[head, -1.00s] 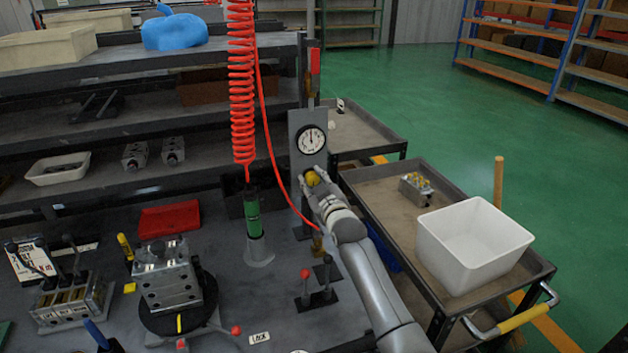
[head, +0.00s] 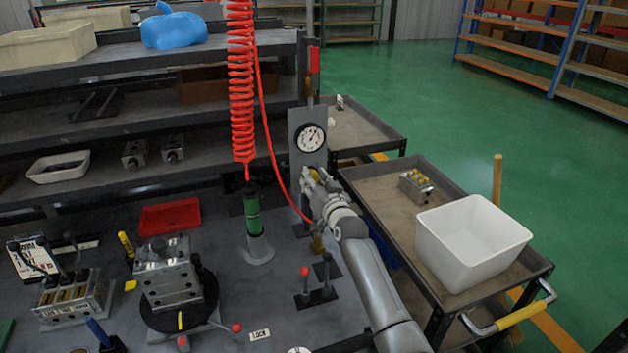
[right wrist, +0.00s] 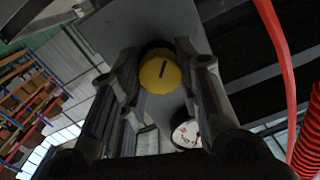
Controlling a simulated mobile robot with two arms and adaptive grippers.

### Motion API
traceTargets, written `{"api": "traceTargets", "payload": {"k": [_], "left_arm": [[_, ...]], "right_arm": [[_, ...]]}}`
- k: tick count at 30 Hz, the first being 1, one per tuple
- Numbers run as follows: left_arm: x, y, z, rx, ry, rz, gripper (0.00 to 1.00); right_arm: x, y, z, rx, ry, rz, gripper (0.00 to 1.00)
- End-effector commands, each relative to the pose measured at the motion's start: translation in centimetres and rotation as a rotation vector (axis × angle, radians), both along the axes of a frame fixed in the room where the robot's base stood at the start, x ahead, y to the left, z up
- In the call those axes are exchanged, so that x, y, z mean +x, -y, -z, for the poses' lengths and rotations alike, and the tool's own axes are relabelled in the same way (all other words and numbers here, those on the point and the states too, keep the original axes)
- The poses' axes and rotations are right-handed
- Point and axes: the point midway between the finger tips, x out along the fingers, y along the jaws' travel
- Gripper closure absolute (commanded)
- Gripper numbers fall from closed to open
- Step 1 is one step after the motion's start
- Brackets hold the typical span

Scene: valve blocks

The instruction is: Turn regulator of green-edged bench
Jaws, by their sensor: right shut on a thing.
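The yellow regulator knob (right wrist: 160,74) sits on a grey upright plate, below a round white gauge (head: 311,138). In the right wrist view the knob shows a dark line across its face, tilted slightly from upright. My right gripper (head: 312,180) is shut on the knob, with one finger on each side, and hides most of it in the head view. The gauge needle points to the upper right. The gauge also shows in the right wrist view (right wrist: 186,134), partly cut off by the gripper. My left gripper is not in view.
A red coiled hose (head: 241,90) hangs left of the plate, and its thin red line runs close to my right gripper. A cart with a white bin (head: 472,245) stands to the right.

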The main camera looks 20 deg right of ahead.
Motion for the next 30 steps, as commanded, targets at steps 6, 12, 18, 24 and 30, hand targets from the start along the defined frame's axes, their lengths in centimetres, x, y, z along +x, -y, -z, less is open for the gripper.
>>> {"api": "traceTargets", "payload": {"k": [6,12,18,24,30], "left_arm": [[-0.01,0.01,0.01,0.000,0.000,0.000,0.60],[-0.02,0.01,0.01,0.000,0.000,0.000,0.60],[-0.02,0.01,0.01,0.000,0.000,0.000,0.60],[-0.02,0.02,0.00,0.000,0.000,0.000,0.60],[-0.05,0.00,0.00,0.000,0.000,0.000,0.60]], "right_arm": [[-0.05,-0.02,0.34,0.031,-0.008,-0.001,0.93],[-0.05,-0.04,0.35,0.034,-0.008,-0.001,0.93],[-0.05,-0.05,0.37,0.033,-0.008,-0.001,0.66],[-0.04,-0.04,0.23,0.032,-0.005,-0.001,0.46],[-0.02,-0.03,0.11,0.032,-0.004,-0.001,0.46]]}}
